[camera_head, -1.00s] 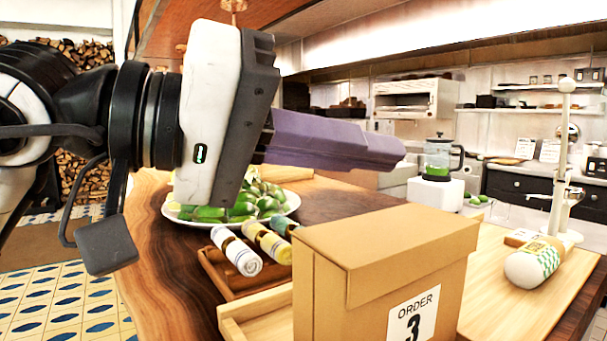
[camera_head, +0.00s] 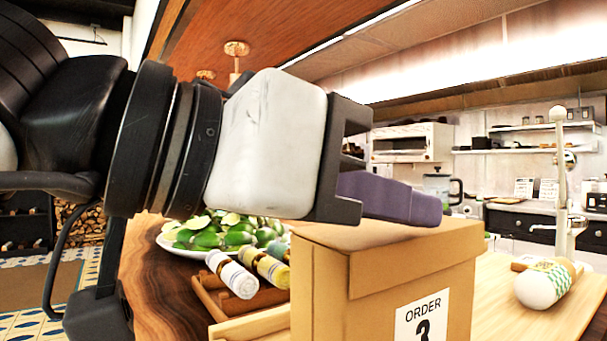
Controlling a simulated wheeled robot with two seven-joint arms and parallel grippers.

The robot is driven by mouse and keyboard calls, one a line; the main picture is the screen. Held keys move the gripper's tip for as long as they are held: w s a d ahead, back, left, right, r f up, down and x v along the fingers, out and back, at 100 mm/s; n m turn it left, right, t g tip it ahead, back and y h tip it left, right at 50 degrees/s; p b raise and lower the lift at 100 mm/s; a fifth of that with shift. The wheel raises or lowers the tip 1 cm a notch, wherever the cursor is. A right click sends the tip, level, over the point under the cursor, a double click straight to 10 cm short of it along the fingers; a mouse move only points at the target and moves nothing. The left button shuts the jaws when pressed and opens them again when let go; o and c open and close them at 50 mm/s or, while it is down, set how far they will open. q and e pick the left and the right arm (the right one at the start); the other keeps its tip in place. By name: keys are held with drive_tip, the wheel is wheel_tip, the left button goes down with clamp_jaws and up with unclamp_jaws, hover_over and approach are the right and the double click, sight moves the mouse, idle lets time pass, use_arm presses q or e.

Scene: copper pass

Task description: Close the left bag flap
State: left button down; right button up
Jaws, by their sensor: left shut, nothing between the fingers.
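One brown paper bag (camera_head: 320,290), shaped like a box and labelled "ORDER 3", stands upright on the counter at the lower middle. Its top (camera_head: 345,236) looks flat, with a flap edge (camera_head: 415,262) folded down over the front face. My left gripper (camera_head: 428,206) reaches in from the left with its purple fingers shut and empty. The fingers are just over the back part of the bag's top and hide some of it. I cannot tell whether they touch it. My right gripper is not in view.
A white bottle (camera_head: 540,288) lies on the light board at right. A French press (camera_head: 437,187) stands behind.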

use_arm(q)
drive_tip(key=shift+s+f, duration=0.1)
drive_tip(key=shift+f, duration=0.1)
idle(0.5)
